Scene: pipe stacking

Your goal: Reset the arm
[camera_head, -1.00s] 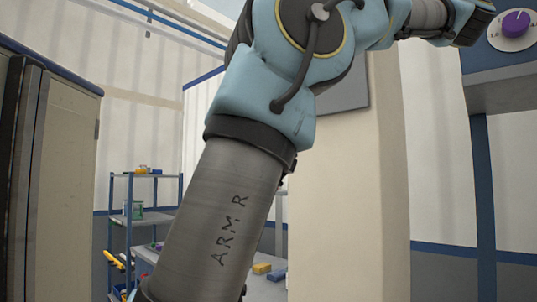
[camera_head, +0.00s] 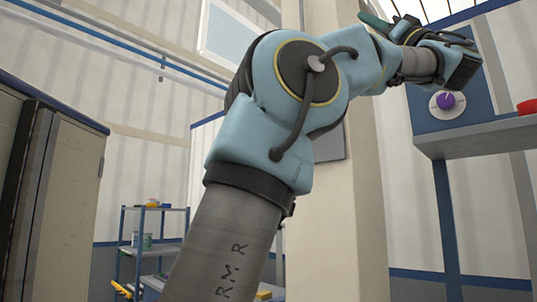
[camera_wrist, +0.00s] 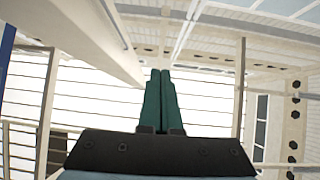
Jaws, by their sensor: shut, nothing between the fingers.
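My gripper (camera_wrist: 160,73) shows in the wrist view with its two dark green fingers together, shut and empty. The fingers point up toward the ceiling and windows, with nothing touching them. In the head view my blue and grey arm rises from the bottom centre, bends at the elbow and reaches to the upper right. A green finger part (camera_head: 375,22) shows there beside my wrist; the rest of the gripper is mostly hidden. No pipe is seen in either view.
A shelf rack (camera_head: 150,250) holds small items behind.

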